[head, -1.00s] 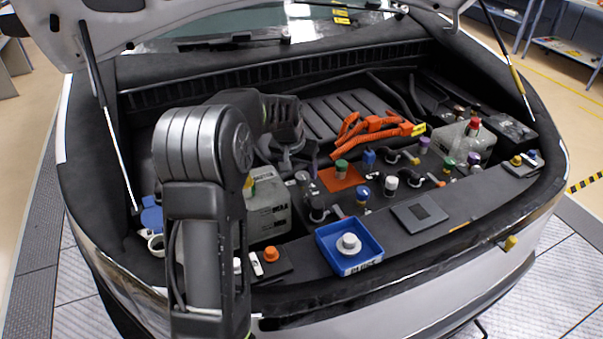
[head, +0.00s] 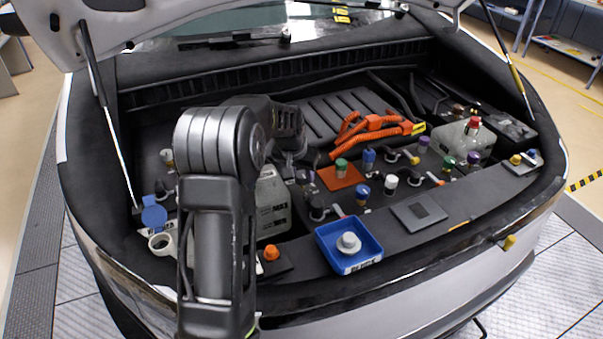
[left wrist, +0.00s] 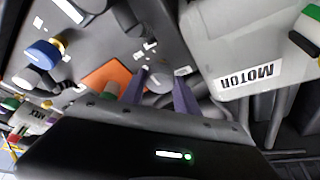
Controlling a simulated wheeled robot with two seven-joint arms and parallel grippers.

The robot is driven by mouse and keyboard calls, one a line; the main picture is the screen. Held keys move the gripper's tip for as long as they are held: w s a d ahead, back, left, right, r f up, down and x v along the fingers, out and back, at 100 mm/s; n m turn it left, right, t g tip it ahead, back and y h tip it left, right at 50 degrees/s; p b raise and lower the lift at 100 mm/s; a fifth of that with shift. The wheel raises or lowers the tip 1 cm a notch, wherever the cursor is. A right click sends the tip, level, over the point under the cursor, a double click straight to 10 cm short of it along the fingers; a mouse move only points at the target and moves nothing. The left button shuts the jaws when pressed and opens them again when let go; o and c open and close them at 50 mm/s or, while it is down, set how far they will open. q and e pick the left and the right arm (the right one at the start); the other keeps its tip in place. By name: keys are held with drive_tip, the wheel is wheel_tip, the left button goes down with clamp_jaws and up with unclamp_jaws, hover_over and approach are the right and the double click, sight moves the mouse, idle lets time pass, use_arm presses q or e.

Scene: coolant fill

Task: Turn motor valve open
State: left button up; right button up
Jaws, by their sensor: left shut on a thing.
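My left gripper (left wrist: 164,72) is shut on a grey-topped knob (left wrist: 160,84), with one purple finger on each side of it. This appears to be the motor valve, beside the tank labelled MOTOR (left wrist: 250,50). The tank (head: 273,205) is partly hidden behind my left arm in the head view. There, my left gripper (head: 296,160) reaches down from my forearm onto the knob, and the fingertips are hard to make out. I cannot tell how far the knob is turned. My right gripper is not in view.
An orange plate (head: 341,184) with a green-capped knob lies close to the gripper. Several coloured caps stand to the right. A blue tray (head: 327,241) holding a white cap and an orange knob (head: 271,253) sit on the front ledge. Orange cables (head: 375,128) run behind.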

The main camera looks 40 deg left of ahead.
use_arm(q)
clamp_jaws()
drive_tip(key=shift+r+n, duration=0.1)
drive_tip(key=shift+n, duration=0.2)
drive_tip(key=shift+d+n+g+y+p, duration=0.15)
drive_tip(key=shift+n+g+y+p, duration=0.15)
drive_tip(key=shift+n+y+p, duration=0.55)
drive_tip(key=n+g+p, duration=0.1)
drive_tip(key=n, duration=0.3)
drive_tip(key=shift+w+y, duration=0.15)
drive_tip(key=shift+y, duration=0.1)
drive_tip(key=n+g, duration=0.1)
drive_tip(key=n, duration=0.4)
drive_tip(key=shift+w+n+g+y, duration=0.15)
drive_tip(key=shift+n+g+y, duration=0.2)
drive_tip(key=shift+g+y, duration=0.05)
drive_tip(key=n+g, duration=0.2)
drive_tip(key=n, duration=0.3)
drive_tip(key=shift+w+n, duration=0.1)
drive_tip(key=shift+n, duration=0.3)
